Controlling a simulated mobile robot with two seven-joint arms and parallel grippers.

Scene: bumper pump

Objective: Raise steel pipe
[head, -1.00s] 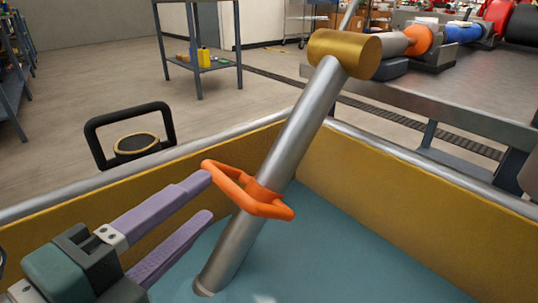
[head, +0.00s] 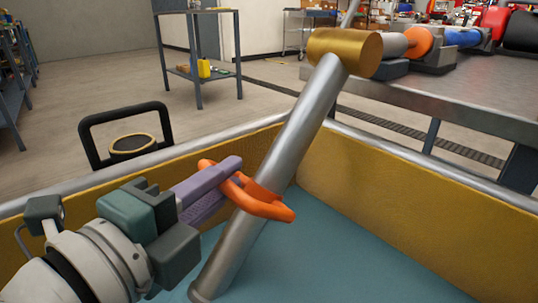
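The steel pipe (head: 290,138) leans up to the right out of the blue floor of a yellow-walled bin. A brass-coloured cylinder (head: 345,53) sits across its top. An orange loop handle (head: 262,205) is fixed around the pipe at mid-height and sticks out to the left. My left gripper (head: 226,178) reaches in from the left. Its purple fingers are close together on the left bar of the orange handle and hide part of it. My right gripper is not in view.
The yellow bin wall (head: 420,185) with its metal rim surrounds the pipe. A black-framed loop (head: 127,133) stands beyond the left rim. A grey workbench (head: 450,85) with machine parts is at the back right. A small grey table (head: 200,55) stands on open floor behind.

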